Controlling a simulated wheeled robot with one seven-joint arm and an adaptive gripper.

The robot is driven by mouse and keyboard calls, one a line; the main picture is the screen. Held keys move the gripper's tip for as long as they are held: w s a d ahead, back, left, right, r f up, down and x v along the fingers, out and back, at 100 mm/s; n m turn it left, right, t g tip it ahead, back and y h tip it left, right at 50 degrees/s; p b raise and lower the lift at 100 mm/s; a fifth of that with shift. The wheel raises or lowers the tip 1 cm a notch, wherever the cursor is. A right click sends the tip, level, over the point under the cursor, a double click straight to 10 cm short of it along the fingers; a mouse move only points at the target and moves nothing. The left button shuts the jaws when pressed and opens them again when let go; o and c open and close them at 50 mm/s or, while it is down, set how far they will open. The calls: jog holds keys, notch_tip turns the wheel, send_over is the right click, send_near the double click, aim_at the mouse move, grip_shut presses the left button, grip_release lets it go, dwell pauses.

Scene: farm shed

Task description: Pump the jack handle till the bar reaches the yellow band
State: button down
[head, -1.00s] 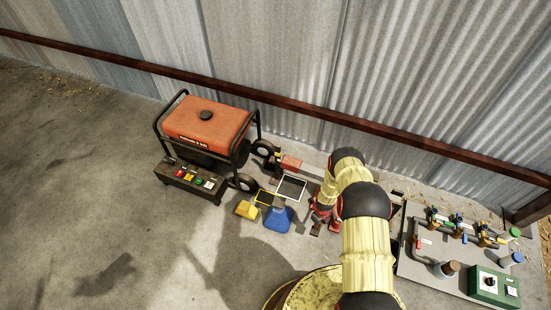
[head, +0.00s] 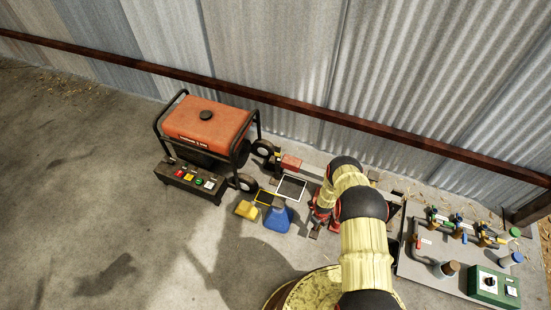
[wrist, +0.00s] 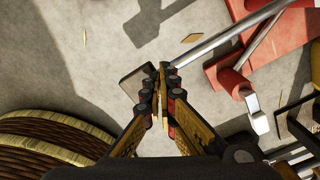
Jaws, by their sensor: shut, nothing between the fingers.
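The red jack (wrist: 225,78) lies at the upper right in the wrist view. A silver rod, seemingly its handle (wrist: 215,40), slants from the top right down to my fingertips. My gripper (wrist: 162,72) is shut and empty, its tips at or very near the rod's lower end. I cannot tell whether they touch it. A grey block (wrist: 137,86) shows just left of the tips. In the head view the red jack (head: 322,205) is mostly hidden behind my arm. I cannot make out the bar's height or the yellow band.
An orange generator (head: 208,125) stands left, with a button box (head: 190,180) before it. A blue jug (head: 278,215), a yellow scoop-like item (head: 247,209) and a white frame (head: 292,187) lie near the jack. A valve board (head: 440,275) is at right. Open floor lies left.

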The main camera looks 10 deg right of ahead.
notch_tip(320, 180, up, 10)
jog(key=p, duration=0.6)
jog(key=shift+s+a+r, duration=0.2)
jog(key=shift+s+a, duration=0.05)
jog(key=shift+s, duration=0.1)
dwell(0.4)
